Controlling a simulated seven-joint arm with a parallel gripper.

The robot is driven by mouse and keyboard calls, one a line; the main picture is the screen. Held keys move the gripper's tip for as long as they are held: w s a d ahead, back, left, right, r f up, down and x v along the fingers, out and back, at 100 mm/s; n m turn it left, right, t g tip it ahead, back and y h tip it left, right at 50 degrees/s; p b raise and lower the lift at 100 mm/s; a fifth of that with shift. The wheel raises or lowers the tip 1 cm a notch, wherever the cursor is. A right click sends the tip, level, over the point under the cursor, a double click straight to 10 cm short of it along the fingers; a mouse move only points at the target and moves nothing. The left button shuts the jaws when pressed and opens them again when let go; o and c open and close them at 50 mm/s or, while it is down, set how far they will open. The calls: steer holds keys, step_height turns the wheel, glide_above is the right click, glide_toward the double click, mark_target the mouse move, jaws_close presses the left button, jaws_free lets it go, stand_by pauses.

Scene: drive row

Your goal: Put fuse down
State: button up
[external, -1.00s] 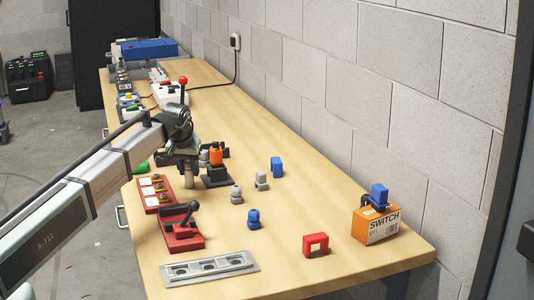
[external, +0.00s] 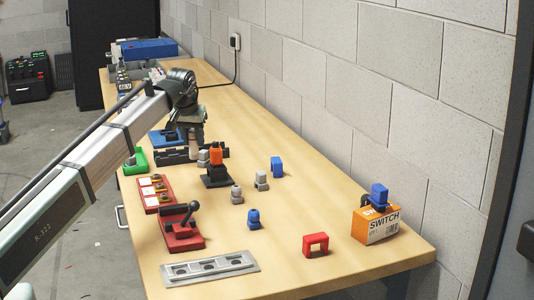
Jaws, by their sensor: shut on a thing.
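My gripper (external: 193,133) is shut on a pale beige-grey cylinder, which looks like the fuse (external: 194,147). The fuse hangs upright under my gripper, over or just behind the black block (external: 176,156). I cannot tell whether it touches the block. The fingers are small and dark, partly merged with the wrist. A small grey piece (external: 203,158) stands just in front, beside the orange-topped black stand (external: 215,168).
Grey pieces (external: 237,194), blue pieces (external: 253,219) and a red arch (external: 315,244) stand on the table. A red lever base (external: 183,232), red panel (external: 157,194), green piece (external: 136,160) and blue base (external: 164,138) line the left. An orange box (external: 375,226) stands right.

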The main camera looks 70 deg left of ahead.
steer(key=w+d+m, duration=0.1)
steer(key=w+d, duration=0.4)
steer(key=w, duration=0.4)
steer(key=w+d+m+t, duration=0.1)
steer(key=w+d, duration=0.4)
steer(key=w, duration=0.5)
steer(key=w+d+m, duration=0.1)
steer(key=w+d, duration=0.4)
steer(key=w, duration=0.4)
steer(key=shift+w+a+n, duration=1.3)
steer(key=shift+w, duration=0.9)
steer(key=shift+g, duration=0.5)
steer(key=shift+f, duration=4.8)
steer(key=shift+f, duration=0.15)
steer(key=o, duration=1.1)
steer(key=v, duration=1.2)
